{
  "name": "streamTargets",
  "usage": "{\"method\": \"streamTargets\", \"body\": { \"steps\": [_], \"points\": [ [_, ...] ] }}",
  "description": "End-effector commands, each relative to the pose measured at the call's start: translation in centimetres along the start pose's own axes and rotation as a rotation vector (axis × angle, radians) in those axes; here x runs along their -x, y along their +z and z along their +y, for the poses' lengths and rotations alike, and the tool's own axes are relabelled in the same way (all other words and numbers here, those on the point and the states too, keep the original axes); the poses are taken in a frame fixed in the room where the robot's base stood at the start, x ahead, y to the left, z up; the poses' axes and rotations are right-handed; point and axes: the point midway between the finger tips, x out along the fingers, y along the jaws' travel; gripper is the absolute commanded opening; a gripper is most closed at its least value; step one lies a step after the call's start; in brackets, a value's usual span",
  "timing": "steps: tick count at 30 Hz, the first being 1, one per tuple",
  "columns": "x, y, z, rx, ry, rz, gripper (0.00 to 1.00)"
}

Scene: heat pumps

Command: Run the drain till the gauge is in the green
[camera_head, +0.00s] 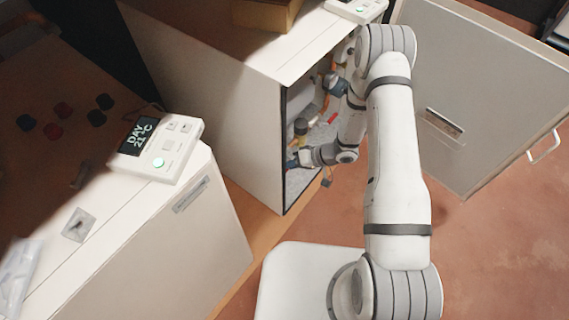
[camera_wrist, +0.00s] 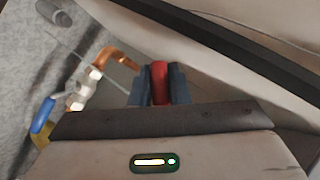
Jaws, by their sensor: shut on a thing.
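My gripper (camera_wrist: 159,88) has its two dark fingers shut on a red handle (camera_wrist: 159,80) in the wrist view. In the head view my gripper (camera_head: 294,160) is low inside the open white cabinet (camera_head: 215,95), and the held handle cannot be made out there. To the left in the wrist view are a copper pipe (camera_wrist: 118,57), a metal valve fitting (camera_wrist: 86,88) and a blue handle (camera_wrist: 44,114). I cannot make out a gauge or its needle in either view. Which valve the red handle belongs to is partly hidden.
The cabinet door (camera_head: 475,95) stands open to the right. Another white unit (camera_head: 165,260) at the left carries a control panel (camera_head: 155,148) reading DAY 21°C. Several red and dark round pieces (camera_head: 62,111) lie behind it. The floor below the door is clear.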

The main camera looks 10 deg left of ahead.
Motion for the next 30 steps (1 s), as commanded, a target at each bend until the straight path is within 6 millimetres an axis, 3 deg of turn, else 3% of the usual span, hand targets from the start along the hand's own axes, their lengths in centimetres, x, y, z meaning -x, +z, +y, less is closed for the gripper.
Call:
{"method": "streamTargets", "body": {
  "steps": [6, 7, 14, 23, 30],
  "points": [
    [0.0, 0.1, 0.2, -0.006, 0.004, 0.0, 0.0],
    [0.0, 0.1, 0.3, -0.006, 0.004, 0.0, 0.17],
    [0.0, 0.1, 0.2, -0.004, 0.002, 0.0, 0.36],
    [0.4, 0.0, 0.1, -0.003, 0.001, 0.001, 0.37],
    [4.1, -0.2, -0.1, -0.005, 0.002, 0.004, 0.37]
  ]
}}
